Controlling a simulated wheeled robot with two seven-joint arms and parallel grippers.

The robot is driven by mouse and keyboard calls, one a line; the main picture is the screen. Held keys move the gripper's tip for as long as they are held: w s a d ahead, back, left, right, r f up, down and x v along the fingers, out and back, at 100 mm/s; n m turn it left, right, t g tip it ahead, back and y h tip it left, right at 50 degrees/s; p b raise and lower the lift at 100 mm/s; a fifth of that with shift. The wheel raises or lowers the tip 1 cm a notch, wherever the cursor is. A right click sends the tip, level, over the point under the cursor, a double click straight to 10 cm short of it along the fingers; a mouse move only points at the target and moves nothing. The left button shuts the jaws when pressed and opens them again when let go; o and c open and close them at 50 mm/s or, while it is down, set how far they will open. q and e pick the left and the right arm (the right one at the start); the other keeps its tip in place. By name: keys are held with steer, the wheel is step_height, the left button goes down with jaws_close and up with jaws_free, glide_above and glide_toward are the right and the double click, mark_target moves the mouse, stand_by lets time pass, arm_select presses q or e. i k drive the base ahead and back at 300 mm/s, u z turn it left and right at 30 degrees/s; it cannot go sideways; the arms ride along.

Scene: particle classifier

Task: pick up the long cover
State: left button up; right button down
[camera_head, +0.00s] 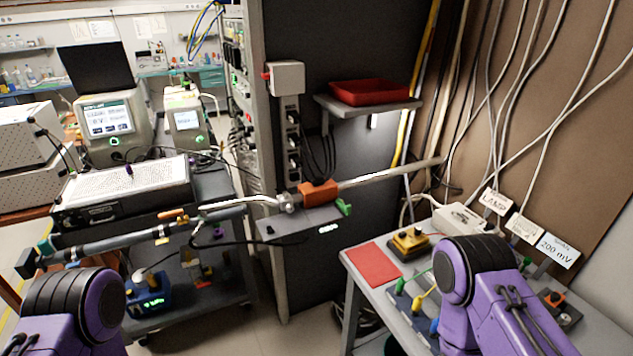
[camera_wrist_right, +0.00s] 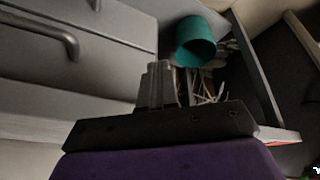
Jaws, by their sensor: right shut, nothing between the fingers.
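I cannot pick out a long cover for certain in either view. My right gripper (camera_wrist_right: 157,88) shows in the right wrist view, with its grey fingers shut together and empty. It is in front of grey drawer fronts, beside an open dark box (camera_wrist_right: 255,75). A teal cylinder (camera_wrist_right: 196,42) sits at the box, above and right of the fingers in the picture. In the head view only purple and black links of my two arms show at the bottom; both grippers are out of that picture. My left gripper is not seen.
Pale thin pieces (camera_wrist_right: 207,88) lie in the box. A dark handle (camera_wrist_right: 45,34) sticks out from a drawer. In the head view, a long pipe (camera_head: 110,241) crosses a cart at left.

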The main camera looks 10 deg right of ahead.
mark_target(315, 195)
steer(key=u, duration=1.45)
steer(key=i, duration=1.7)
steer(key=z, duration=3.15)
